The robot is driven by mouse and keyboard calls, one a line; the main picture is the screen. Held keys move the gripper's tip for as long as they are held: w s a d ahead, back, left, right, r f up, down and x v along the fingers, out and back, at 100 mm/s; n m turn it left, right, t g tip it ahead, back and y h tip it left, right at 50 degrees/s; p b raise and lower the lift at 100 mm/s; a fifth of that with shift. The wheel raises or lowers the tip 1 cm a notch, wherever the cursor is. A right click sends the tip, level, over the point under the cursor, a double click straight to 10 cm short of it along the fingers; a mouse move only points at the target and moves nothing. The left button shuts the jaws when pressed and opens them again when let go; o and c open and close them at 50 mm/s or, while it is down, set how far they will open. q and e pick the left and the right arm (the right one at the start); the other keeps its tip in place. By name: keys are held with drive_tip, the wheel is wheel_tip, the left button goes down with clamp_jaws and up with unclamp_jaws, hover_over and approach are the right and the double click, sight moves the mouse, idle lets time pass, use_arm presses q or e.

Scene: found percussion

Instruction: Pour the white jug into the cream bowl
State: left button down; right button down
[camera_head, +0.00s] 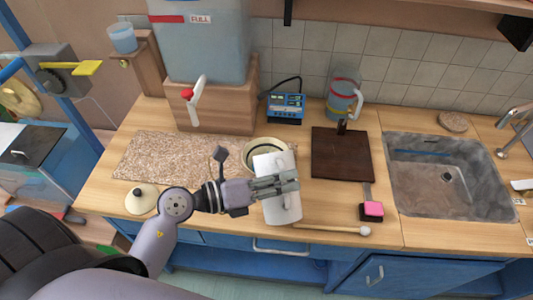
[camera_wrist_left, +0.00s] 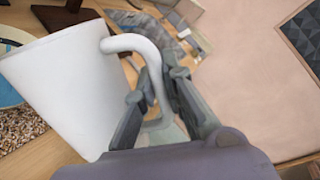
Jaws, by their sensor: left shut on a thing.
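The white jug (camera_head: 277,203) is in my left gripper (camera_head: 275,184), in front of the cream bowl. The gripper is shut on the jug's handle, which shows clearly in the left wrist view, where the jug (camera_wrist_left: 75,85) fills the left side and my left gripper (camera_wrist_left: 157,100) closes around the handle. The jug looks tilted, with its top end toward the bowl. The cream bowl (camera_head: 252,152) sits on the counter behind the jug, and the jug hides part of it. I cannot tell whether anything comes out of the jug. My right gripper is not in view.
A speckled mat (camera_head: 150,158) lies left of the bowl. A sink (camera_head: 445,180) is farther right. A big water tank (camera_head: 200,45) stands behind.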

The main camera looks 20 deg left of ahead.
use_arm(q)
drive_tip(key=shift+w+a+r, duration=0.1)
drive_tip(key=shift+r, duration=0.05)
drive_tip(key=shift+w+a+r+n+p, duration=0.2)
drive_tip(key=shift+w+r+n+p, duration=0.25)
drive_tip(key=shift+p, duration=0.3)
drive_tip(key=shift+w+a+r+n+p, duration=0.2)
drive_tip(key=shift+r+n+p, duration=0.3)
drive_tip(key=shift+p, duration=0.25)
idle(3.3)
drive_tip(key=shift+g, duration=0.3)
